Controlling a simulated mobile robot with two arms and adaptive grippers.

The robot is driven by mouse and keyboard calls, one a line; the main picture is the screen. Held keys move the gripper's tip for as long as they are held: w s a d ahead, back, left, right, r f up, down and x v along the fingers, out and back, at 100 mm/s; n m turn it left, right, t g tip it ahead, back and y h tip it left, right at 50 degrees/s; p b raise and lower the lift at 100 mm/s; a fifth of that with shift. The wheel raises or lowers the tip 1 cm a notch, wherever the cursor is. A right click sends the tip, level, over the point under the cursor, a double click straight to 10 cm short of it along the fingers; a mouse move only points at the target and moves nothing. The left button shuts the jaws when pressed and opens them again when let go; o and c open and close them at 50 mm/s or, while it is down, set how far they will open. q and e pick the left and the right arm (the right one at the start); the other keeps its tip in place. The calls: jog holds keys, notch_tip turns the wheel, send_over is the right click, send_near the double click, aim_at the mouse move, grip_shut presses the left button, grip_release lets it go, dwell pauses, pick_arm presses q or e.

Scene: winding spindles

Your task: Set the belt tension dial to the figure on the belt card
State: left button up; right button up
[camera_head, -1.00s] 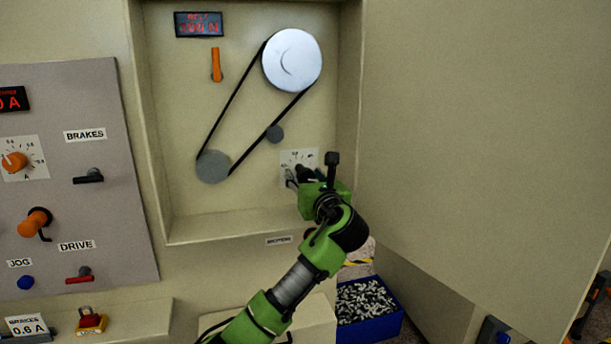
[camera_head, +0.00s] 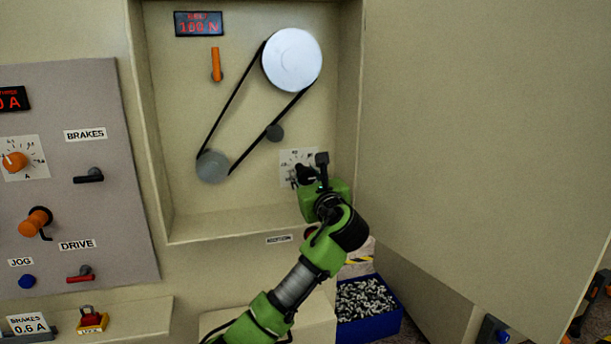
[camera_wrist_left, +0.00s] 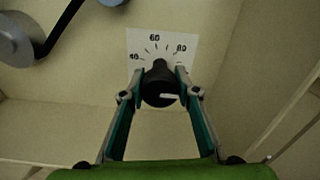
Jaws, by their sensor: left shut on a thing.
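The belt tension dial (camera_head: 290,157) is a white scale plate on the right of the recess. In the left wrist view the scale (camera_wrist_left: 135,42) shows 40, 60 and 80 above a black knob (camera_wrist_left: 154,79). A short white mark on the knob lies nearly level, toward its right side. My left gripper (camera_wrist_left: 161,85) is shut on the knob, one finger at each side. In the head view the gripper (camera_head: 306,176) and wrist hide most of the knob. The red belt display (camera_head: 199,24) reads about 160 N. I see no belt card. My right gripper is not in view.
A black belt runs round a large pale pulley (camera_head: 292,60) and a small grey pulley (camera_head: 213,167). An orange lever (camera_head: 216,64) hangs under the display. An open door panel (camera_head: 470,130) stands at the right. A blue bin (camera_head: 370,325) is below. A brakes card (camera_head: 28,324) reads 0.6 A.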

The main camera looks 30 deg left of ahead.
pick_arm(q)
jog(key=n, duration=0.2)
jog(key=shift+n, duration=0.4)
jog(key=n, duration=0.3)
jog(key=shift+n+b, duration=0.3)
jog(key=shift+b, duration=0.05)
jog(key=n+b, duration=0.1)
jog(key=n, duration=0.1)
jog(key=shift+f+n, duration=0.1)
jog(key=shift+n, duration=0.3)
jog(key=n+b, duration=0.1)
jog(key=n, duration=0.2)
jog(key=shift+n, duration=0.3)
jog(key=n+b, duration=0.2)
jog(key=n, duration=0.1)
jog(key=shift+f+n, duration=0.1)
jog(key=shift+n, duration=0.2)
jog(key=n+b, duration=0.2)
jog(key=n, duration=0.1)
jog(key=shift+n, duration=0.3)
jog(key=n+b, duration=0.3)
jog(key=n, duration=0.1)
jog(key=shift+n+b, duration=0.55)
jog(key=shift+n, duration=1.15)
